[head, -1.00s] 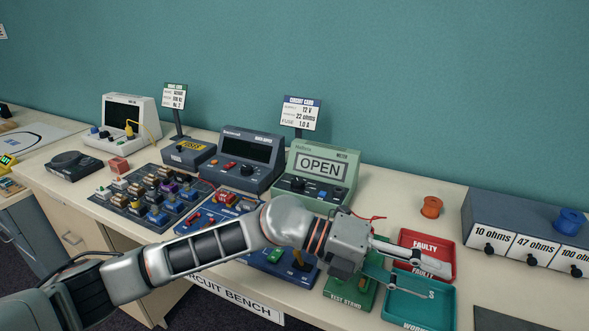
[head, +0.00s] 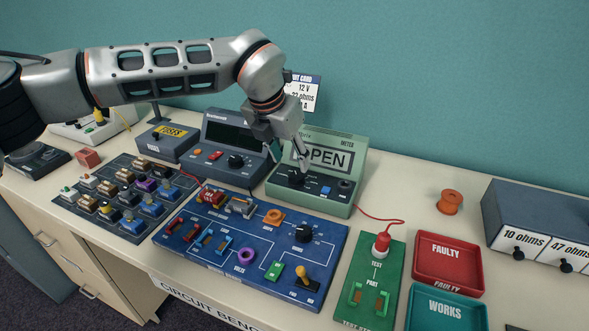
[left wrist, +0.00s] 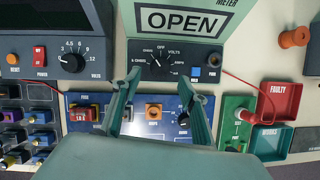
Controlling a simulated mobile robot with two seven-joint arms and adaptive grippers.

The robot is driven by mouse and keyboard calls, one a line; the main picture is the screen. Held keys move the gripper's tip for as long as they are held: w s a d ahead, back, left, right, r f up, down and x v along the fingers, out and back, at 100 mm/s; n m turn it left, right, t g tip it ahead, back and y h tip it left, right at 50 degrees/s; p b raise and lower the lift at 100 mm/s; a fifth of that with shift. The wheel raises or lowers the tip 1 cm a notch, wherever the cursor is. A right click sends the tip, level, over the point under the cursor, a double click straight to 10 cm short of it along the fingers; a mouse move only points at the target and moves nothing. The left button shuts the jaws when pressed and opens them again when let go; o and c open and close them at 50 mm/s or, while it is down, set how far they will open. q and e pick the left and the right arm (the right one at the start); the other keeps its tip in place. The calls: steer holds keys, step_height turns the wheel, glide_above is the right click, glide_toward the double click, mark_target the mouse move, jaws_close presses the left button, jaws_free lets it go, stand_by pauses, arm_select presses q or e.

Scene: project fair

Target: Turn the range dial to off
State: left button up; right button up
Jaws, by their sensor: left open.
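The green meter (head: 318,206) stands on the bench, and its screen reads OPEN. Its black range dial (head: 296,179) sits on the front panel below the screen. The dial also shows in the left wrist view (left wrist: 158,67), with OHMS, OFF, VOLTS and AMPS marked around it; I cannot make out surely which mark it points to. My left gripper (head: 290,166) reaches down over the dial and partly hides it. In the left wrist view its open fingers (left wrist: 160,84) lie to either side, just below the dial, with nothing between them. My right gripper is out of view.
The blue wiring board (head: 330,240) lies in front of the meter. A grey power supply (head: 198,160) stands left of it. The green test stand (head: 362,300), with a red lead, and the red FAULTY (head: 418,262) and teal WORKS (head: 412,325) trays lie to the right.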

mark_target(296, 175)
arm_select(q)
steer(key=x, duration=0.6)
steer(key=shift+d+f, duration=0.15)
steer(key=shift+f, duration=0.05)
steer(key=c, duration=1.1)
